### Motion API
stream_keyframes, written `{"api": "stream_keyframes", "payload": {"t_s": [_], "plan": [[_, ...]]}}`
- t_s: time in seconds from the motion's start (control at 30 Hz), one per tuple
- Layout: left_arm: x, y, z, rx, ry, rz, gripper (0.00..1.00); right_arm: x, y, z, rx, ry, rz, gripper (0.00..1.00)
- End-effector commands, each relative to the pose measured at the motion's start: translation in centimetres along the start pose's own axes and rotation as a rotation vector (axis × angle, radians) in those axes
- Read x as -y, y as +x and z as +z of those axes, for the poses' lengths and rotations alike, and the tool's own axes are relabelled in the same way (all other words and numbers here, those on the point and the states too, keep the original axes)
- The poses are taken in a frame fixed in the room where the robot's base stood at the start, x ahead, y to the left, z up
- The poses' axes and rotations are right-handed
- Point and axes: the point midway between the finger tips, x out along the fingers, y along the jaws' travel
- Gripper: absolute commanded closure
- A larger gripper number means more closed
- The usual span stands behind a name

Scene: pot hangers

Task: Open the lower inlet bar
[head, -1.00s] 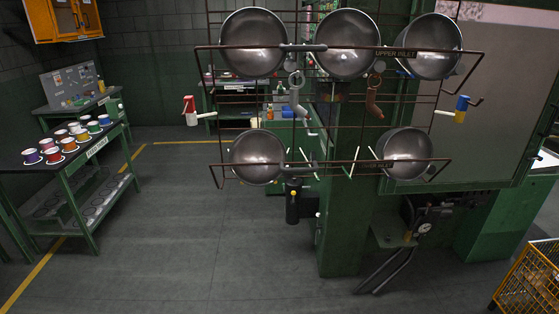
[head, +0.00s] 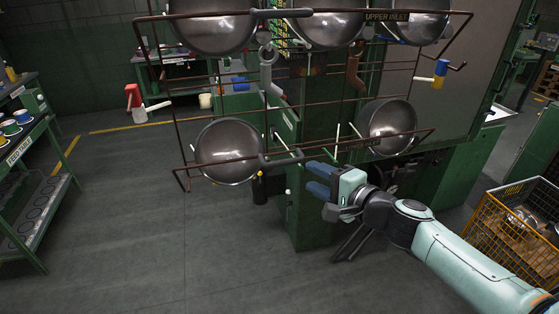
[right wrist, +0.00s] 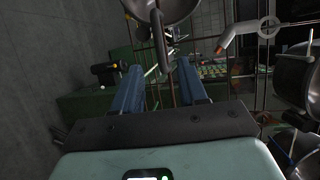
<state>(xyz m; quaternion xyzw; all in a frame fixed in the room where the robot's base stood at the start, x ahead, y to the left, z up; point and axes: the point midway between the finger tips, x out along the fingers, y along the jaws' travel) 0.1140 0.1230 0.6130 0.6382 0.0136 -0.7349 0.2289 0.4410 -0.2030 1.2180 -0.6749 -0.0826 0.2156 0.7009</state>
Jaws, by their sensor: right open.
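The lower inlet bar (head: 345,144) is a thin reddish-brown rod crossing in front of the lower bowls, with a grey fitting (head: 280,160) near its middle. A left bowl (head: 228,150) and a right bowl (head: 389,124) sit behind it. My right gripper (head: 310,179) is open and empty, just below and right of the grey fitting in the head view. In the right wrist view, a grey curved piece (right wrist: 162,40) lies beyond and between the open blue fingers (right wrist: 160,88), apparently apart from them. My left gripper is out of view.
The upper bar with its UPPER INLET label (head: 394,15) and several bowls is above. Grey and brown hooks hang behind the wire frame. A yellow wire crate (head: 515,222) stands at the right. A green rack (head: 30,180) is at the left; floor between is clear.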

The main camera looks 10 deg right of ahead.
Motion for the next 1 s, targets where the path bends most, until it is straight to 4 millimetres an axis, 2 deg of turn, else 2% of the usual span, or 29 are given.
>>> {"api": "stream_keyframes", "payload": {"t_s": [0.3,0.5,0.7,0.97,1.0], "plan": [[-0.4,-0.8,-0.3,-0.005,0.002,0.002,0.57,-0.1,7.0,0.1,0.003,0.001,0.005,0.58],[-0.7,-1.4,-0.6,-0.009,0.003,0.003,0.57,-0.1,10.1,0.0,0.001,0.000,0.004,0.58],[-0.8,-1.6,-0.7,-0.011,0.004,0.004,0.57,-0.1,11.4,0.1,0.001,-0.001,0.004,0.58],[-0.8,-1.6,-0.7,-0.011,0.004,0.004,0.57,-0.2,11.5,0.0,0.000,-0.001,0.004,0.58],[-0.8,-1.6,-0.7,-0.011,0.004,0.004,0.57,-0.2,11.5,0.0,0.000,-0.001,0.004,0.64]]}}
